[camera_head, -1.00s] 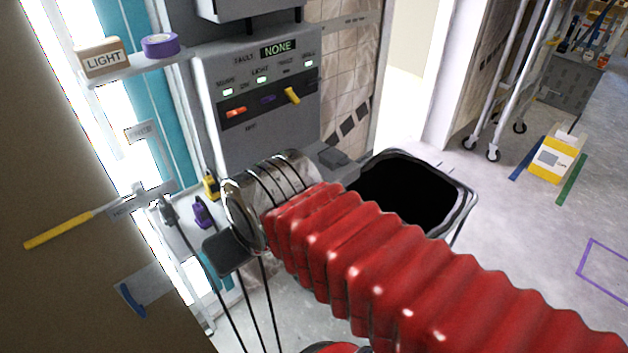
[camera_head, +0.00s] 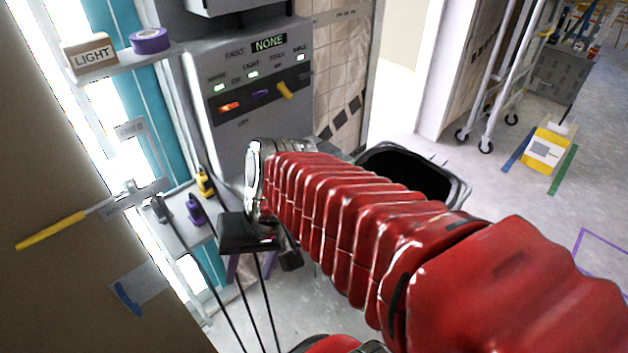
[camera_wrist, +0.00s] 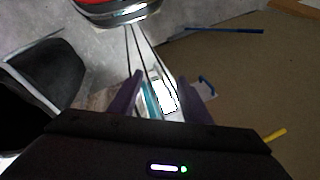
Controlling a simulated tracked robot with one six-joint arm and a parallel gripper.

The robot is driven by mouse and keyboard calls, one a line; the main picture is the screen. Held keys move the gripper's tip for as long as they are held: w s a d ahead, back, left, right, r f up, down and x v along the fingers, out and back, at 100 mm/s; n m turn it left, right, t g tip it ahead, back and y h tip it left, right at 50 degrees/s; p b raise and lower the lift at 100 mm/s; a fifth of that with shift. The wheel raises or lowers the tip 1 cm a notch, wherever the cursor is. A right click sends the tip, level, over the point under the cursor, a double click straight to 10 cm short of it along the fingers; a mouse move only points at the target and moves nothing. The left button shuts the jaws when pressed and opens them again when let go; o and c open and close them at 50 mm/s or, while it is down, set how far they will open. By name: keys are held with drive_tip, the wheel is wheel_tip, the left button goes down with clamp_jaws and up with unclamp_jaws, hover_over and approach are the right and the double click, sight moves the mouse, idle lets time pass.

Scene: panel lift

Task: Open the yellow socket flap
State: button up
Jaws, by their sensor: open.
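I cannot pick out a yellow socket flap for certain. A yellow lever-like piece (camera_head: 285,90) sticks out at the right of the row on the grey panel (camera_head: 240,150), beside a purple and an orange one. The panel's lower right part is hidden behind my arm. My gripper (camera_head: 252,268) hangs below the wrist, in front of the panel's lower part and apart from the yellow piece. In the wrist view its two purple fingers (camera_wrist: 160,97) are spread, with nothing held between them. The panel's row is not seen there.
A yellow plug (camera_head: 205,183) and a purple plug (camera_head: 195,210) stand on a ledge at the left. Black cables (camera_head: 265,295) run down near my gripper. A black bin (camera_head: 405,172) stands behind my arm. A yellow-handled tool (camera_head: 50,231) is at the left wall.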

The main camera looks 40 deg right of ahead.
drive_tip(key=w+d+f+m+t+y, duration=0.35)
drive_tip(key=d+m, duration=0.35)
drive_tip(key=m, duration=0.3)
drive_tip(key=w+d+f+m+t+y, duration=0.2)
drive_tip(key=w+d+m+t+y, duration=0.25)
drive_tip(key=d+m, duration=0.35)
drive_tip(key=s+d+f+m+t+h, duration=0.2)
drive_tip(key=d+m+h, duration=0.3)
drive_tip(key=d, duration=0.3)
drive_tip(key=s+d+f+m+t+h, duration=0.2)
drive_tip(key=d+m+t+h, duration=0.3)
drive_tip(key=d+m, duration=0.3)
drive_tip(key=shift+s+d+t, duration=0.3)
drive_tip(key=shift+s, duration=0.3)
drive_tip(key=shift+w, duration=0.15)
drive_tip(key=w, duration=1.3)
drive_tip(key=shift+w+a, duration=0.2)
drive_tip(key=shift+w, duration=0.1)
